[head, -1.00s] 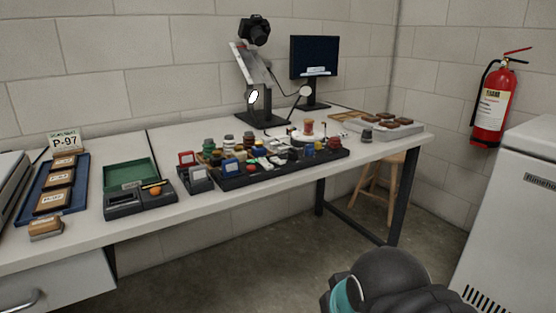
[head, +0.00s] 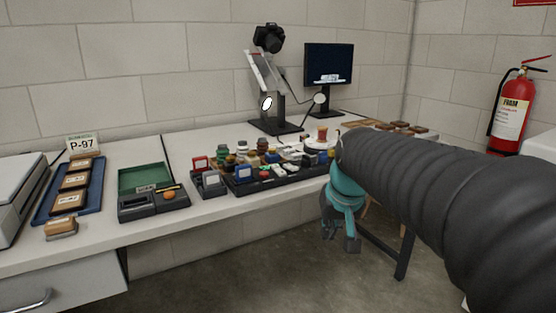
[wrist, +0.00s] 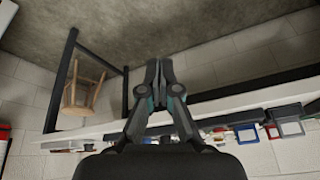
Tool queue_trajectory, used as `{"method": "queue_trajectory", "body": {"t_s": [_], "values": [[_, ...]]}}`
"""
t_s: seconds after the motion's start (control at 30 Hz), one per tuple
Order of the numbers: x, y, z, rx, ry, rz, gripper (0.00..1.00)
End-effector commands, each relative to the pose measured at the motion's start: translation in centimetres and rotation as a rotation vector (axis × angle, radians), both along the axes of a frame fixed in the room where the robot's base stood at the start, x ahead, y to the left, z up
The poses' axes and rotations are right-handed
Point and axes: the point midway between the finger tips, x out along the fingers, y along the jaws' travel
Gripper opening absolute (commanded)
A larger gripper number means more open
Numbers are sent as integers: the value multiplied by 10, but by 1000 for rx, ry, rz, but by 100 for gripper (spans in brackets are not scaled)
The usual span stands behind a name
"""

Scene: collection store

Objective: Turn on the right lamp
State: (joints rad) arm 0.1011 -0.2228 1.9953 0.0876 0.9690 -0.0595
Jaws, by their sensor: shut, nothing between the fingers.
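The copy stand on the table carries two small lamps. The right lamp (head: 320,98) is a pale grey round disc on a thin arm, in front of the monitor. The left lamp (head: 267,103) shows a bright white oval face beside the stand's column. My gripper (head: 341,238) hangs below and in front of the table's front edge, to the right of the tray of small parts, well apart from both lamps. In the wrist view my gripper (wrist: 159,70) is shut and empty, its fingertips together over the floor. No lamp can be made out in the wrist view.
A camera (head: 269,38) tops the stand and a monitor (head: 328,65) stands behind. A tray of colourful small items (head: 262,183) fills the table's front middle. A wooden stool (wrist: 80,92) is under the table. A fire extinguisher (head: 514,112) hangs right.

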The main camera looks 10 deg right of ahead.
Motion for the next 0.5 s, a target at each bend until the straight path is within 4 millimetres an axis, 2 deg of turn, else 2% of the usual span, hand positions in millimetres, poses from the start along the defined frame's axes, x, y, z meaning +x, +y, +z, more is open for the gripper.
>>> {"method": "queue_trajectory", "body": {"t_s": [0.03, 0.2, 0.5], "values": [[19, -3, 7, 4, -5, 5, 0], [75, -9, 37, 21, -35, 40, 0], [158, -15, 96, 33, -120, 148, 0]]}}
